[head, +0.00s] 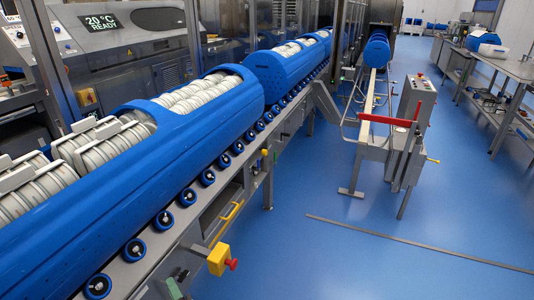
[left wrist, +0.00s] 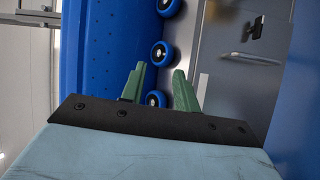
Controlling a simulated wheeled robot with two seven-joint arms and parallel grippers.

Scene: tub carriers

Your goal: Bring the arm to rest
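My left gripper (left wrist: 159,72) shows in the left wrist view. Its two green fingers stand apart with nothing between them. Beyond the fingertips are the blue side of a tub carrier (left wrist: 105,50) and the small blue wheels (left wrist: 162,52) of the conveyor. I cannot tell how far the fingers are from them. I make out no gripper in the head view, and my right gripper is in neither view.
A long blue carrier (head: 160,165) with white ribbed stacks (head: 100,150) rests on the roller conveyor (head: 165,240), with another carrier (head: 285,70) behind it. A grey control stand (head: 412,130) with a red bar (head: 387,120) stands right. Blue floor (head: 330,240) is open at front right.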

